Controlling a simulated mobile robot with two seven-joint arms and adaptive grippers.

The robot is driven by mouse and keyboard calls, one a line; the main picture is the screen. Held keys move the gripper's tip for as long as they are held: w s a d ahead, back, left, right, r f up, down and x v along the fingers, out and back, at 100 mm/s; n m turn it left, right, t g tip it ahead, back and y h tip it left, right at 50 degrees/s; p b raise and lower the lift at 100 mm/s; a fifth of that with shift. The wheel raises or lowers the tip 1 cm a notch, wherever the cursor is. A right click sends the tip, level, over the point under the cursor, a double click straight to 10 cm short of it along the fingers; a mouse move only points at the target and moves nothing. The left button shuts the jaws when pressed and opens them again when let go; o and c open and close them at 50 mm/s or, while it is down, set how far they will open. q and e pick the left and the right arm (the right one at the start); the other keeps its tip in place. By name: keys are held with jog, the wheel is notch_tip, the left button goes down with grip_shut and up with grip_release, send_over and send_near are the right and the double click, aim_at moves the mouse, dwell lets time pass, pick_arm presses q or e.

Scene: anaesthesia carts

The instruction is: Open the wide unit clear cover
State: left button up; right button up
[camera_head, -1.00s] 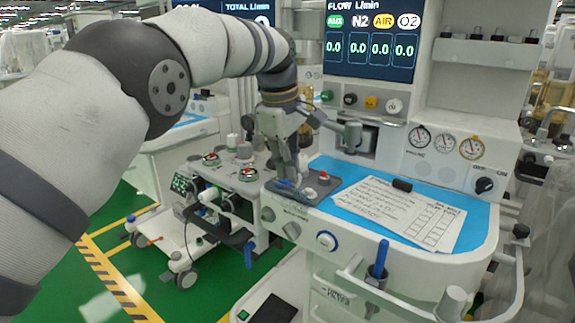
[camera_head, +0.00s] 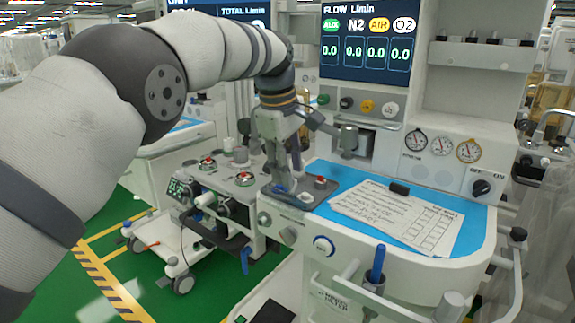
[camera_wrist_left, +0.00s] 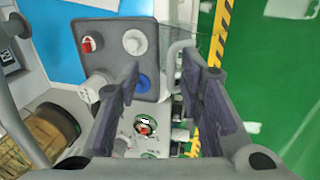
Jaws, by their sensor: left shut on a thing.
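The wide unit is the white cart (camera_head: 345,232) with the blue top in the middle of the head view. Its grey control panel (camera_head: 318,194) at the left end carries red, white and blue knobs. The same panel (camera_wrist_left: 152,22) shows in the left wrist view. My left gripper (camera_head: 288,180) points down over this panel, close to the knobs. In the left wrist view its two dark fingers (camera_wrist_left: 160,75) stand apart on either side of the panel's edge. It holds something see-through, apparently the clear cover. My right gripper is out of view.
A paper form (camera_head: 395,214) and a small black object (camera_head: 400,188) lie on the blue top. A second, narrower unit (camera_head: 215,180) with red-topped knobs stands close at the left. A blue-handled post (camera_head: 377,262) rises at the front. Green floor is open at the lower left.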

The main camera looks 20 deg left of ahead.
pick_arm(q)
jog(key=v, duration=1.2)
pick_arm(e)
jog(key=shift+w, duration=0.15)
